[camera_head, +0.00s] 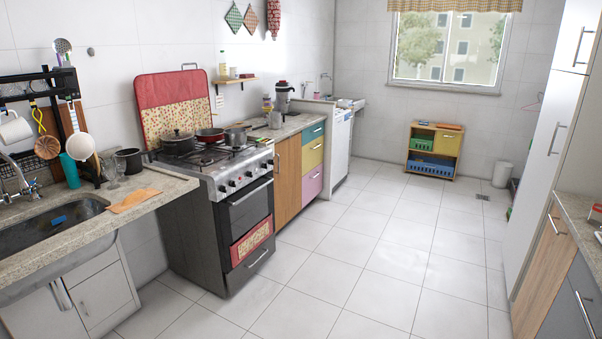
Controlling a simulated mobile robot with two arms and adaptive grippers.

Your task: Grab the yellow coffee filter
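An over-sink rack (70,110) stands at the left over the counter, with several utensils hanging from it. A yellow handle or loop (38,113) hangs on its left part, above a round tan-orange piece (47,147). This looks like the yellow coffee filter, but it is too small to be sure that the two parts are one thing. A similar cream-white round filter or strainer (81,147) with a long pale handle hangs to its right. Neither of my grippers is in view.
The sink (50,225) lies below the rack. A teal cup (70,171), a dark pot (128,160), clear glasses and an orange cloth (134,200) are on the counter. The stove (225,190) stands to the right. The tiled floor (350,265) is clear.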

